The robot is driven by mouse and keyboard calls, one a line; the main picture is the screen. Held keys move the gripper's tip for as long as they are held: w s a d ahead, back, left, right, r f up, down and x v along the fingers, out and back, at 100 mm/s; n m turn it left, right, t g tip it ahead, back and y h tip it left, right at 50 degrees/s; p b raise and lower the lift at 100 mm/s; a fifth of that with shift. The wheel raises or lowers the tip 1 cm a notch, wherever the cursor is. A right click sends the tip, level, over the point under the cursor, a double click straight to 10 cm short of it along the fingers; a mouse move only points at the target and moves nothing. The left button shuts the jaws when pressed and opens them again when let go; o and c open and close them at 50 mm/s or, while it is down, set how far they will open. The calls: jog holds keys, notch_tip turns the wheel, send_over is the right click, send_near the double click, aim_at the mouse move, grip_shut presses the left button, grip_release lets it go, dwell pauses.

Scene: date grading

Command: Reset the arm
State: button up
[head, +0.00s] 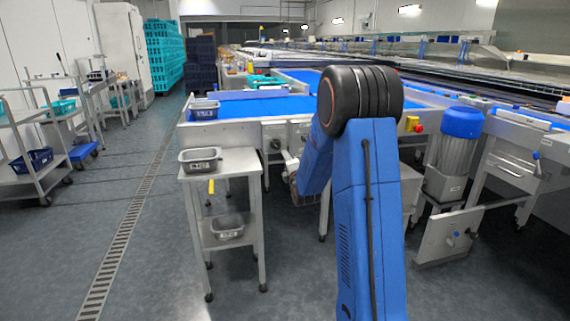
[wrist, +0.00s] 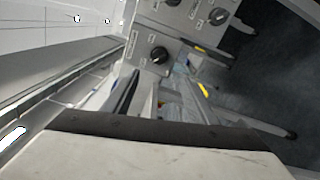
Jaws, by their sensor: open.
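My blue arm (head: 368,220) rises in the middle of the head view and bends over at a black ribbed joint. Its forearm (head: 315,160) slopes down and to the left beyond that joint. A small pale part at its end, which looks like my gripper (head: 288,158), is in front of the grey control boxes of the conveyor and partly hidden. It is open, and I see nothing held in it. In the wrist view a large pale block with a dark edge fills the bottom, and no fingertips show clearly. Control boxes with black knobs (wrist: 159,54) are close ahead there.
A steel stand (head: 240,163) left of my forearm holds a grey tray (head: 200,167) on top and another below. A motor with a blue cap (head: 461,123) is at right.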

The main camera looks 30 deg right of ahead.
jog(key=s+a+r+m+g+y, duration=0.1)
jog(key=s+a+r+m+g, duration=0.3)
jog(key=s+a, duration=0.55)
jog(key=s+a+r+m+g+y, duration=0.2)
jog(key=s+a+m, duration=0.4)
jog(key=s, duration=0.6)
jog(key=s+a+f+m+g, duration=0.1)
jog(key=s+a+m+g, duration=0.1)
jog(key=s, duration=0.9)
jog(key=s+a+f+m+g+y, duration=0.1)
jog(key=s+a+f+m+g, duration=0.1)
jog(key=s, duration=0.9)
jog(key=s+a+f+m+g, duration=0.2)
jog(key=s+a, duration=0.3)
jog(key=s, duration=0.5)
jog(key=shift+s+a+m+g+y, duration=0.15)
jog(key=shift+s+m+g+y, duration=0.2)
jog(key=shift+m, duration=0.35)
